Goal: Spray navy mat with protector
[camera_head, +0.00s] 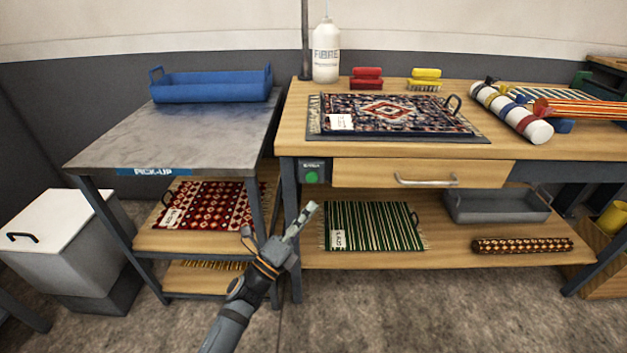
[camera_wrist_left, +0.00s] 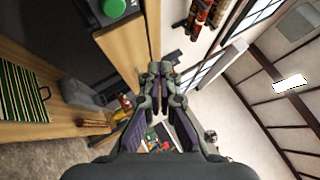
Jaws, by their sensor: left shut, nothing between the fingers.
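A navy patterned mat (camera_head: 440,115) with a red and cream medallion, a white tag and a dark handle lies flat on a dark sheet on the wooden workbench. A white bottle (camera_head: 326,55) labelled FIBRE, its smaller print unreadable, stands upright behind it at the bench's back left. My left gripper (camera_head: 306,214) is in front of the bench, below the top and apart from both. It is shut and empty; its fingers also show in the left wrist view (camera_wrist_left: 160,75). My right gripper is out of view.
Red brushes (camera_head: 367,76) and yellow brushes (camera_head: 426,77) stand behind the mat; a rolled rug (camera_head: 512,112) lies right. A blue tray (camera_head: 210,86) sits on the grey pick-up table (camera_head: 120,150). A green button (camera_head: 311,177) and drawer (camera_head: 430,173) are under the bench top. A green-striped mat (camera_head: 370,226) lies below.

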